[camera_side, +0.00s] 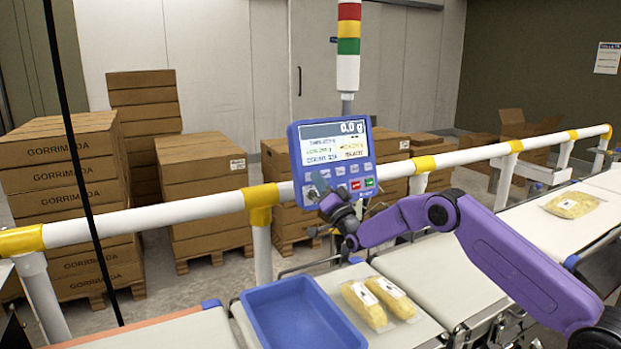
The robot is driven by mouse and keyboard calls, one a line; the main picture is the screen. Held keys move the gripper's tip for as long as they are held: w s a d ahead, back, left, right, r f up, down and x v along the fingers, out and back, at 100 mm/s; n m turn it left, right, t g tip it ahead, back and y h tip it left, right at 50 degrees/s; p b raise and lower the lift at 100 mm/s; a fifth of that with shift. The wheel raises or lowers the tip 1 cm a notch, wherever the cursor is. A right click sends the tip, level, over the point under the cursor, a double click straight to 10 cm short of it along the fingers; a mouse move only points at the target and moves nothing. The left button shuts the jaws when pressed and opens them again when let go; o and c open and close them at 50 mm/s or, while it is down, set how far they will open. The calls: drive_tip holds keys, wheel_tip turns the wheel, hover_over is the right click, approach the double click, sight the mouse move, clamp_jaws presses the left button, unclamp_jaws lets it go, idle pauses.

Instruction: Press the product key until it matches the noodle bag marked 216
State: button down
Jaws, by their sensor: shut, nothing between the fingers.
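The control panel (333,150) is a blue box with a screen (335,142) that reads 0.0 g, with smaller lines of text too small to read. Rows of keys sit below the screen, including a red and a green one; the lower left keys are partly hidden by my gripper. My gripper (320,185) is shut and empty, its tip at the panel's lower left keys; I cannot tell whether it touches one. Two noodle bags (372,302) lie side by side on the belt, with white labels too small to read. Another noodle bag (573,205) lies on the belt at the right.
A blue tray (262,322) stands left of the two bags. A white and yellow guard rail (150,218) runs behind the belt, and a signal tower (348,50) rises above the panel. Stacked cartons (60,170) stand behind the rail. The middle belt section (440,278) is bare.

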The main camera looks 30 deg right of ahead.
drive_tip(key=shift+s, duration=0.1)
drive_tip(key=s, duration=0.2)
drive_tip(key=s+r, duration=0.1)
drive_tip(key=s, duration=0.1)
drive_tip(key=shift+s+r, duration=0.2)
drive_tip(key=shift+s, duration=0.15)
idle(1.7)
